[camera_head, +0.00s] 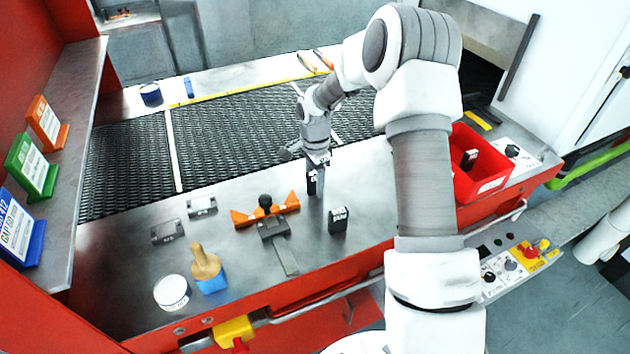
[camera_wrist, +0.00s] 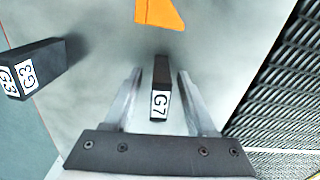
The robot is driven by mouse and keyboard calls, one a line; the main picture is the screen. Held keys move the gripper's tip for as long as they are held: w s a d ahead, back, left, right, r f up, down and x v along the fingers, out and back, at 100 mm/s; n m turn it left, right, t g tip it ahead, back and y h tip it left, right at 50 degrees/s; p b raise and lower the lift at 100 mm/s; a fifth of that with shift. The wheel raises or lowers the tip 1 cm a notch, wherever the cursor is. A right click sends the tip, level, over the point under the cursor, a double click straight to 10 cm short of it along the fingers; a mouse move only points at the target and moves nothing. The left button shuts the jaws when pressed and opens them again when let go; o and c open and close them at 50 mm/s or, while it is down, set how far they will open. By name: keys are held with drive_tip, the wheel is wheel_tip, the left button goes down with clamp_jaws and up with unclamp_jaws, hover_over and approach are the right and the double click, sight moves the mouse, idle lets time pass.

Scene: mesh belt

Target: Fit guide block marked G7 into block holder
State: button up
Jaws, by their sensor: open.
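The dark guide block marked G7 (camera_wrist: 161,88) stands between my two open fingers in the wrist view, with visible gaps on both sides. In the head view my gripper (camera_head: 316,168) points down over this block (camera_head: 312,187), partly hiding it. A dark block marked G3 (camera_wrist: 30,70) is to the left in the wrist view; in the head view a dark block (camera_head: 338,219) stands right of my gripper. A grey fixture (camera_head: 271,228) with orange wings (camera_head: 243,216) and a black knob lies left of my gripper. I cannot tell for certain whether it is the block holder.
Two small grey pieces (camera_head: 202,206) (camera_head: 167,231) lie left of the fixture. A white round tub (camera_head: 171,292) and a wooden-handled blue tool (camera_head: 209,280) stand near the front edge. A red bin (camera_head: 481,187) is at right. The black mesh belt (camera_head: 245,130) runs behind.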

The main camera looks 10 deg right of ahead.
clamp_jaws()
drive_tip(key=shift+r, duration=0.1)
idle(0.5)
drive_tip(key=shift+r, duration=0.3)
drive_tip(key=r, duration=0.2)
drive_tip(key=d+r+b, duration=0.1)
drive_tip(key=r, duration=0.1)
drive_tip(key=shift+d, duration=0.1)
drive_tip(key=d+r, duration=0.6)
drive_tip(key=d, duration=0.4)
drive_tip(key=shift+s+d+b, duration=0.2)
drive_tip(key=shift+d+b, duration=0.05)
drive_tip(key=shift+b, duration=0.15)
